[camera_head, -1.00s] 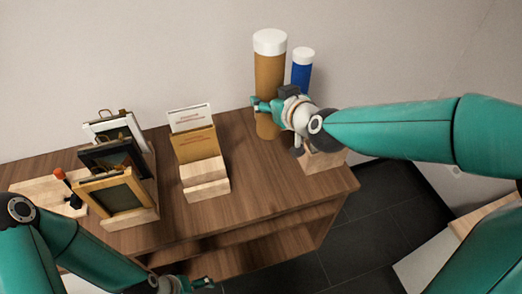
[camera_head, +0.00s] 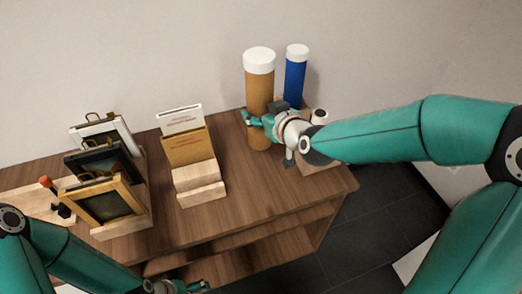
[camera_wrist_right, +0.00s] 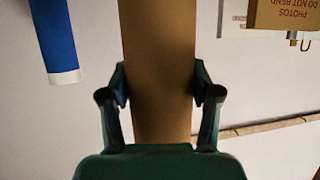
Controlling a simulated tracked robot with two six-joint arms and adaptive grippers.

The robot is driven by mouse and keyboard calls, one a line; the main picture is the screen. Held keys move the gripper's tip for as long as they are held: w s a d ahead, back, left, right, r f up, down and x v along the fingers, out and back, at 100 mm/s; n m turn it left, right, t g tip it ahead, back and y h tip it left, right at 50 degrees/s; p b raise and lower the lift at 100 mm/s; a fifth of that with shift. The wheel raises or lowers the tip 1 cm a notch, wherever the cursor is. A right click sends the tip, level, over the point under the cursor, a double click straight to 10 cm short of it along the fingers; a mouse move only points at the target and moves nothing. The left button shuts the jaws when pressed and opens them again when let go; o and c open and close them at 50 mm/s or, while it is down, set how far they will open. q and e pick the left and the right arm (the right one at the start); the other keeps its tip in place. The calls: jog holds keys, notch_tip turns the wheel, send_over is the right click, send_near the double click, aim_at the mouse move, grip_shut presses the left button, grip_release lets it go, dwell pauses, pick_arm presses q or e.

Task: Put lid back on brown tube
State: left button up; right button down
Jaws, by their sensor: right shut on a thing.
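The brown tube (camera_head: 259,90) is upright near the back right of the table, with a white lid (camera_head: 259,60) on its top end. My right gripper (camera_head: 255,120) is shut on the tube's lower part, well below the lid. In the right wrist view the tube (camera_wrist_right: 158,70) runs between both fingers (camera_wrist_right: 160,95); its lidded end does not show there. I cannot tell whether its bottom touches the table. My left gripper (camera_head: 190,288) is low at the bottom edge, partly cut off, away from the tube; its finger gap is unclear.
A blue tube (camera_head: 295,80) with a white cap stands just right of the brown one. A pale wooden block (camera_head: 320,168) is partly behind my right arm. A card holder (camera_head: 200,184) and framed pictures (camera_head: 105,205) stand left. The table (camera_head: 250,205) is clear front right.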

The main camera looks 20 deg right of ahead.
aim_at(266, 140)
notch_tip(266, 140, down, 8)
jog(key=shift+f, duration=0.25)
jog(key=shift+f, duration=1.9)
jog(key=c, duration=0.7)
grip_release()
jog(key=shift+f, duration=0.1)
jog(key=o, duration=0.5)
jog(key=shift+c, duration=0.2)
jog(key=shift+s, duration=0.1)
